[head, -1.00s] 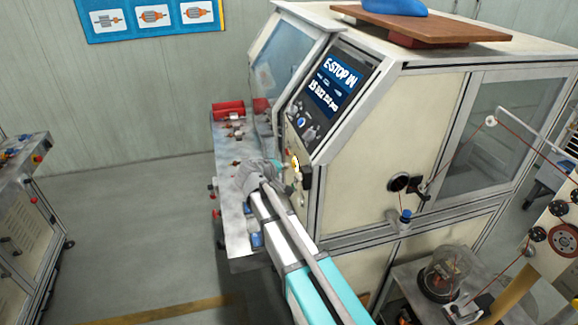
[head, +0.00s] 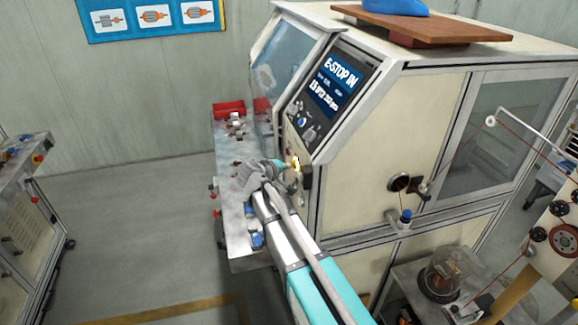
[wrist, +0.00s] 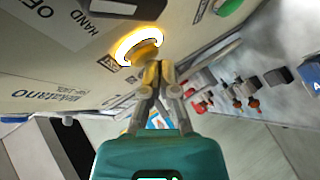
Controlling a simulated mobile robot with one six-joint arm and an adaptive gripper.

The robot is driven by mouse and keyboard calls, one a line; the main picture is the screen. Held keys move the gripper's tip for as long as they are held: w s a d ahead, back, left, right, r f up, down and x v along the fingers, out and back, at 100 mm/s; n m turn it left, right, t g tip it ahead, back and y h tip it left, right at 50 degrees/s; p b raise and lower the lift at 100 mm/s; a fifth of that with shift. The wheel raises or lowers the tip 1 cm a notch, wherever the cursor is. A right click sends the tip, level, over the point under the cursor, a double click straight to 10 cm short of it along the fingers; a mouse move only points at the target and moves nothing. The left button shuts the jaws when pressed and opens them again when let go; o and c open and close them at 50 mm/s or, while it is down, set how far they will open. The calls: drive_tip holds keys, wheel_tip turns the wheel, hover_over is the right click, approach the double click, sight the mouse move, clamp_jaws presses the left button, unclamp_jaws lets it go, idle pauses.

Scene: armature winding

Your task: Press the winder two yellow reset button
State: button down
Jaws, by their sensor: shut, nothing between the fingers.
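The yellow button (wrist: 142,50) with a bright lit ring is on the winder's front panel, at upper middle in the wrist view. It is a small lit yellow spot (head: 296,162) below the screen in the head view. My gripper (wrist: 157,70) is shut and empty. Its fingertips overlap the button's lower edge in the wrist view; I cannot tell whether they touch it. In the head view my gripper (head: 288,167) is close beside the button. The winder (head: 400,130) is a cream cabinet whose screen (head: 338,82) reads "E-STOP IN".
A green button (wrist: 228,7) sits on the panel to the right. A dark bar (wrist: 115,7) lies above the yellow button. A metal shelf (head: 228,180) with red and blue parts runs along the winder's front. The floor to the left is open.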

drive_tip(key=shift+w+d, duration=0.25)
drive_tip(key=shift+d, duration=0.2)
idle(0.9)
drive_tip(key=shift+a, duration=0.5)
idle(0.3)
drive_tip(key=shift+s+a, duration=0.3)
drive_tip(key=shift+a, duration=0.6)
drive_tip(key=shift+s+a, duration=0.3)
drive_tip(key=shift+a, duration=0.65)
drive_tip(key=shift+s+a, duration=0.3)
drive_tip(key=shift+a, duration=0.6)
